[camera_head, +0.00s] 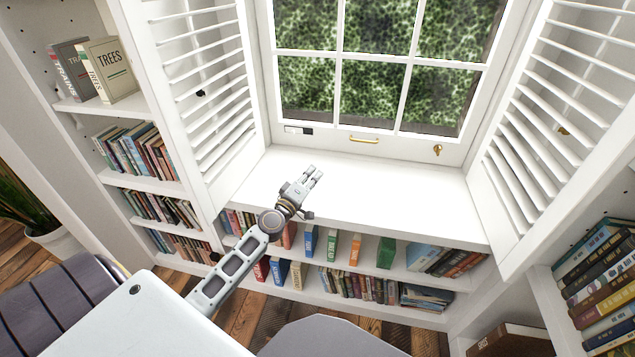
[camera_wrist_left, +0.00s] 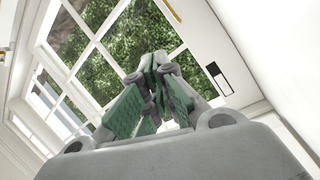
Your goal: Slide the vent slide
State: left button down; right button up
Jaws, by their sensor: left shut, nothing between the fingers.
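The vent slide (camera_head: 298,130) is a small white and black strip on the bottom rail of the window, at its left end. In the left wrist view the vent slide (camera_wrist_left: 218,79) shows right of my fingers, with its black part towards the upper end. My left gripper (camera_head: 314,174) is shut and empty above the white sill, apart from the vent slide and nearer to me. In the left wrist view the green finger pads of my left gripper (camera_wrist_left: 155,65) are close together, pointing towards the window. My right gripper is not in view.
A brass handle (camera_head: 364,140) and a brass latch (camera_head: 437,150) sit on the window's bottom rail. Louvred shutters stand open at left (camera_head: 205,90) and right (camera_head: 545,120). The white sill (camera_head: 400,190) is bare. Bookshelves lie below it and at both sides.

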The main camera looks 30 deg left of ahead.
pick_arm(q)
jog(key=shift+s+d+f+m+h, duration=0.1)
jog(key=shift+s+d+m+h, duration=0.25)
jog(key=shift+d, duration=0.3)
jog(key=shift+s+d+m+h, duration=0.2)
jog(key=shift+d+m+h, duration=0.15)
jog(key=shift+d, duration=0.3)
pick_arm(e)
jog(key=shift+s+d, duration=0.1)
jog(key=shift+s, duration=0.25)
